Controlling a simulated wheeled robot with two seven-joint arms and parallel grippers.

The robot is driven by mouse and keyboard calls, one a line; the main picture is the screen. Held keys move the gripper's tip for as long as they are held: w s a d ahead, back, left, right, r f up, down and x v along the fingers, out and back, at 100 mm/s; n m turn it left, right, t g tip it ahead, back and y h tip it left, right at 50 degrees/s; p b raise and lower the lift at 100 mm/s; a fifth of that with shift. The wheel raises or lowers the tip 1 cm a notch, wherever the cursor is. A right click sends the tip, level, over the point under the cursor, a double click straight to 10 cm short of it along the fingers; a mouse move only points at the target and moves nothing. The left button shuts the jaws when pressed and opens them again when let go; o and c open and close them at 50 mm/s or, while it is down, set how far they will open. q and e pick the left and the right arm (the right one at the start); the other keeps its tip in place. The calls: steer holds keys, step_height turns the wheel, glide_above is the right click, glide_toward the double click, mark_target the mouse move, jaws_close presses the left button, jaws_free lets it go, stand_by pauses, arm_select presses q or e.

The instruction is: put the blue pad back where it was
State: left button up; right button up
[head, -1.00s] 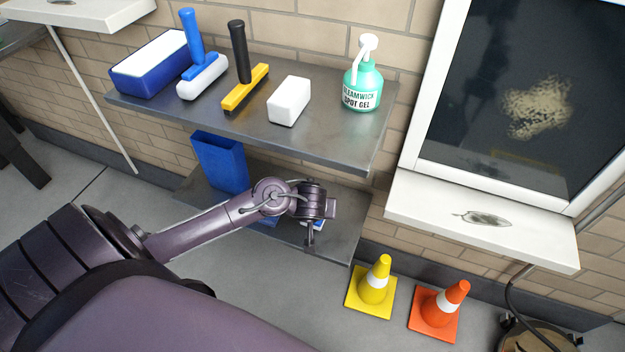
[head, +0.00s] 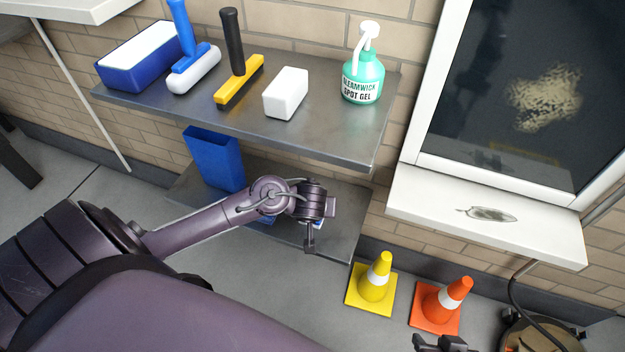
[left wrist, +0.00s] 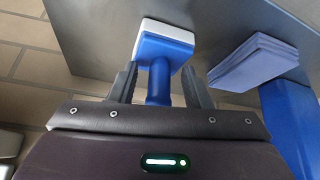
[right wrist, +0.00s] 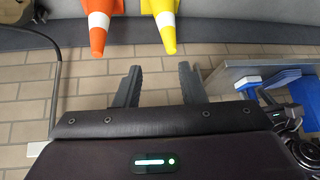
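A blue pad with a white face and a round blue handle (left wrist: 163,50) is on the lower grey shelf, in the left wrist view. My left gripper (left wrist: 160,82) is open, its fingers on either side of the handle with small gaps showing. In the head view my left gripper (head: 310,240) is over the lower shelf (head: 343,225), and the pad is mostly hidden behind it. My right gripper (head: 445,345) is at the bottom edge of the head view. In the right wrist view the right gripper (right wrist: 160,80) is open and empty.
A blue folded stack (left wrist: 255,60) and a blue bin (head: 213,158) stand beside the pad. The upper shelf (head: 225,120) holds several cleaning things. A yellow cone (head: 373,280) and an orange cone (head: 442,303) stand on the floor at right.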

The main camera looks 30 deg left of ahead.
arm_select(q)
steer(key=shift+r, duration=0.2)
steer(key=p+v, duration=0.6)
steer(key=v, duration=0.6)
steer(key=s+d+f+m+g+h, duration=0.3)
steer(key=s+d+f+m, duration=0.3)
steer(key=s+d+m, duration=0.3)
steer(key=s, duration=0.3)
steer(key=shift+s+d+f+g+h, duration=0.2)
steer(key=shift+d+f+g+h, duration=0.1)
steer(key=shift+d+f+h, duration=0.1)
arm_select(e)
steer(key=s+d+r+m+g+h, duration=0.1)
steer(key=s+d+g+h, duration=0.1)
steer(key=d, duration=0.5)
steer(key=shift+s+g+h, duration=0.4)
steer(key=shift+s+g, duration=0.25)
steer(key=shift+g, duration=0.45)
steer(key=shift+a, duration=0.1)
